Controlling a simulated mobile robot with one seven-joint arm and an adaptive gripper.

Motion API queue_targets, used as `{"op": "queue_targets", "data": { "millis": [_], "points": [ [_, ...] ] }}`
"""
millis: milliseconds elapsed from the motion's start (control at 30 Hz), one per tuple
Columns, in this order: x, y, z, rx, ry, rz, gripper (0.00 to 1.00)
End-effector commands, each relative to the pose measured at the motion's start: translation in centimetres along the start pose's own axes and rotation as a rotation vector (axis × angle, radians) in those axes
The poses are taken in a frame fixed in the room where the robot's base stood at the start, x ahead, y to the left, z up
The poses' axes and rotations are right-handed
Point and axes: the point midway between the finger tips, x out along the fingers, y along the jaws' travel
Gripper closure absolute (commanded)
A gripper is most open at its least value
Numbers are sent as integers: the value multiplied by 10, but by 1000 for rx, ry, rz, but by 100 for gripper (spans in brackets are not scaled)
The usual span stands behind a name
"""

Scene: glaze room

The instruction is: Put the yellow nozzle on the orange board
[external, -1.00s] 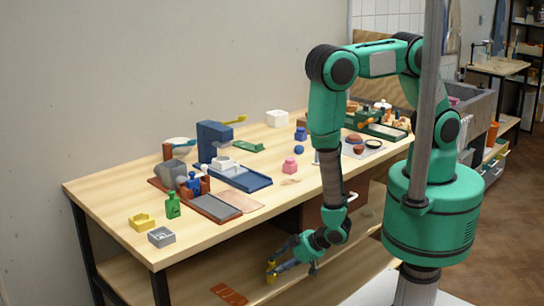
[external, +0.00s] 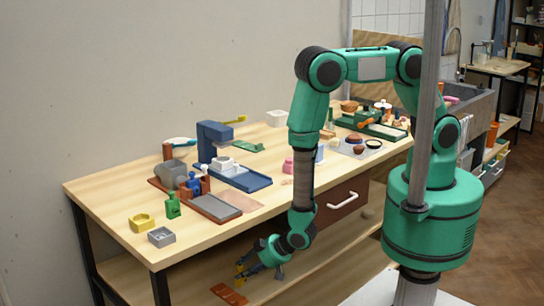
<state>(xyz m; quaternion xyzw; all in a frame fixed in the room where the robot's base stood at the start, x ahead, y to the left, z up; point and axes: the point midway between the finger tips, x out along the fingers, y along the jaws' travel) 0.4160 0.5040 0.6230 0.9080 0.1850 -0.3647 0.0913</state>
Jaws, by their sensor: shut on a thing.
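The orange board (external: 229,295) lies flat on the lower shelf under the workbench, near the front. My gripper (external: 244,272) is low under the bench top, just behind and to the right of the board. It is shut on the yellow nozzle (external: 240,268), a small yellow piece that shows between the fingers. The nozzle is close to the board's far edge; I cannot tell whether it is above the board or touches anything. The fingers partly hide the nozzle.
The bench top (external: 110,188) overhangs the shelf (external: 185,285). A yellow ring-shaped piece (external: 142,223), a grey block (external: 161,237) and a green bottle (external: 173,206) stand on the bench's near left end. A drawer (external: 341,200) hangs below the bench, right of my arm.

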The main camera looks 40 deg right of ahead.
Motion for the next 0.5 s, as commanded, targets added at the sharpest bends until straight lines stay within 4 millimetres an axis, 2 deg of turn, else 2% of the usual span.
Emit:
{"op": "queue_targets", "data": {
  "millis": [33,200,500],
  "points": [
    [9,-5,-5,1,1,0,94],
    [27,-17,-20,1,0,0,94],
    [35,-22,-28,-1,0,0,94]
  ]
}}
